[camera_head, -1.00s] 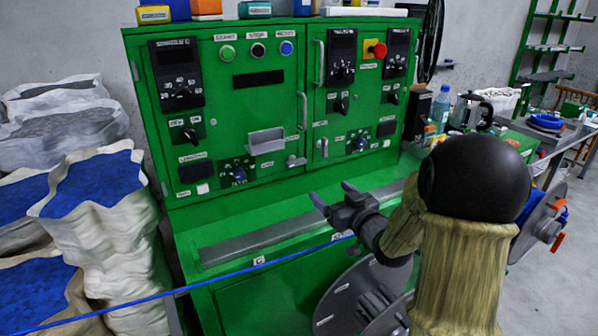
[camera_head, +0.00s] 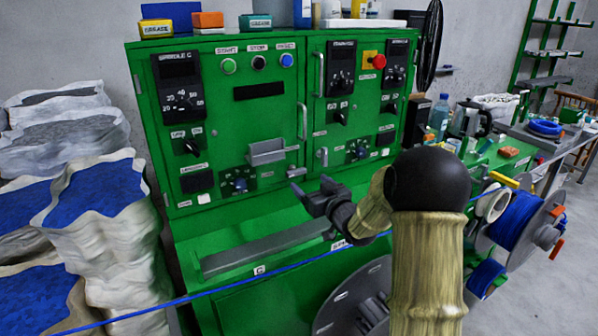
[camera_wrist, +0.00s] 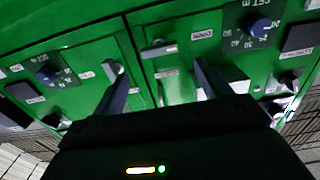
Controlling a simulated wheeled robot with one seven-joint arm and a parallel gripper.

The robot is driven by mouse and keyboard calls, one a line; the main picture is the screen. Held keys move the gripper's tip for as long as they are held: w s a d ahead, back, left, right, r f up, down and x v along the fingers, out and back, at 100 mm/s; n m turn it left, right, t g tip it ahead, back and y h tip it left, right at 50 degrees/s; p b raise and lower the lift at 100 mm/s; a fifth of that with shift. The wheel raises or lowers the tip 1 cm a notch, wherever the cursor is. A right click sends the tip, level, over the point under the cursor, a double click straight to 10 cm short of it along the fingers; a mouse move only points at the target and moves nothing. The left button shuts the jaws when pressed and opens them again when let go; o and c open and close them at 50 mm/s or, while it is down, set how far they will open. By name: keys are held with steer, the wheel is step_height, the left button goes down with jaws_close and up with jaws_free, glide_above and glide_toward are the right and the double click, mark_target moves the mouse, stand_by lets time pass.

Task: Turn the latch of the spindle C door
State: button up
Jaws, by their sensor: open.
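The spindle C door (camera_head: 238,135) is the left green door of the cabinet and is closed. Its latch (camera_head: 296,172) is a small grey handle lying roughly horizontal at the door's lower right edge. My gripper (camera_head: 312,187) is open and empty, just below and right of this latch, with its fingers pointing at the cabinet. The wrist view, which looks upside down, shows the latch (camera_wrist: 158,50) beyond and between the spread fingertips (camera_wrist: 160,82). No contact with it shows. The neighbouring door's latch (camera_head: 322,157) stands upright close by and shows near the left finger (camera_wrist: 113,70).
A grey door handle (camera_head: 302,120) and a grey tray (camera_head: 266,152) stick out of the spindle C door. A blue cable (camera_head: 210,293) crosses low in front of the cabinet. Cable reels (camera_head: 515,220) stand at right, sacks (camera_head: 95,215) at left.

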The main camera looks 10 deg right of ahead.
mark_target(298, 172)
steer(key=p+x, duration=0.1)
steer(key=x, duration=0.6)
steer(key=shift+w, duration=0.25)
steer(key=shift+c, duration=0.5)
steer(key=c, duration=0.9)
